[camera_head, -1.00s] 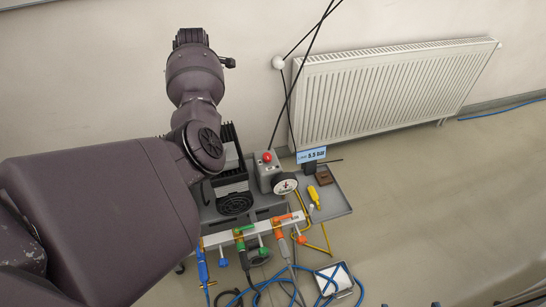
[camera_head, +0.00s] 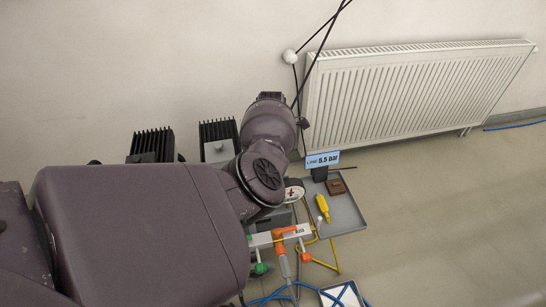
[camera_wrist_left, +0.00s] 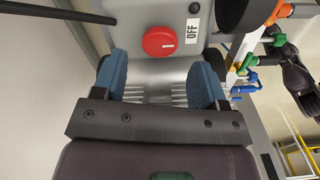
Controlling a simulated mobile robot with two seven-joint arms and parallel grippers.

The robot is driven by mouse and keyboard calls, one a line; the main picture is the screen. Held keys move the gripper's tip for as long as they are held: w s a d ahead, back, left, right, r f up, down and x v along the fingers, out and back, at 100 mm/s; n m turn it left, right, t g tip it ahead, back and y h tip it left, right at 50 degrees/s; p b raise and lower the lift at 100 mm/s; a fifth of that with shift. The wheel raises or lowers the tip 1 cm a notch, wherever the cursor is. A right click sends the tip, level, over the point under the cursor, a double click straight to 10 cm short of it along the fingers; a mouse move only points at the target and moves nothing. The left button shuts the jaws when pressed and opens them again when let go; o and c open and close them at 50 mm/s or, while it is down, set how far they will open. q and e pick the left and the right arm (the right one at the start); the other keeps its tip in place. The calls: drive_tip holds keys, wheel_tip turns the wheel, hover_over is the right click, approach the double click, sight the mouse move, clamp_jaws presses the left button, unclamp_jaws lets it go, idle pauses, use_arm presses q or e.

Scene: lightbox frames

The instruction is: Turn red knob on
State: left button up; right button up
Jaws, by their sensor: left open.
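The red knob (camera_wrist_left: 160,41) sits on a grey panel (camera_wrist_left: 140,14) in the left wrist view. It is round, with a small white mark towards its right side. An OFF label (camera_wrist_left: 193,28) is to its right. My left gripper (camera_wrist_left: 160,68) is open, its two blue-padded fingers either side below the knob, with nothing between them; I cannot tell how far off the panel they are. In the head view my left arm (camera_head: 150,225) covers the knob and the gripper. My right gripper does not show.
A dial gauge (camera_head: 294,191), a "5.5 bar" sign (camera_head: 323,159) and a grey tray (camera_head: 346,215) with a yellow tool (camera_head: 323,208) stand right of my arm. A manifold (camera_head: 262,239) with coloured valves and hoses is in front. A radiator (camera_head: 415,90) lines the wall.

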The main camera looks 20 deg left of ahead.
use_arm(q)
wheel_tip(320, 180, down, 4)
drive_tip(key=shift+f+b, duration=0.15)
drive_tip(key=shift+b, duration=0.35)
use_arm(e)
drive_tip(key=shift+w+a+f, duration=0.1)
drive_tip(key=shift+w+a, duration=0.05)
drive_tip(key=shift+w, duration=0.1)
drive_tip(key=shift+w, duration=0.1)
use_arm(q)
drive_tip(key=shift+c, duration=0.7)
drive_tip(key=c, duration=0.8)
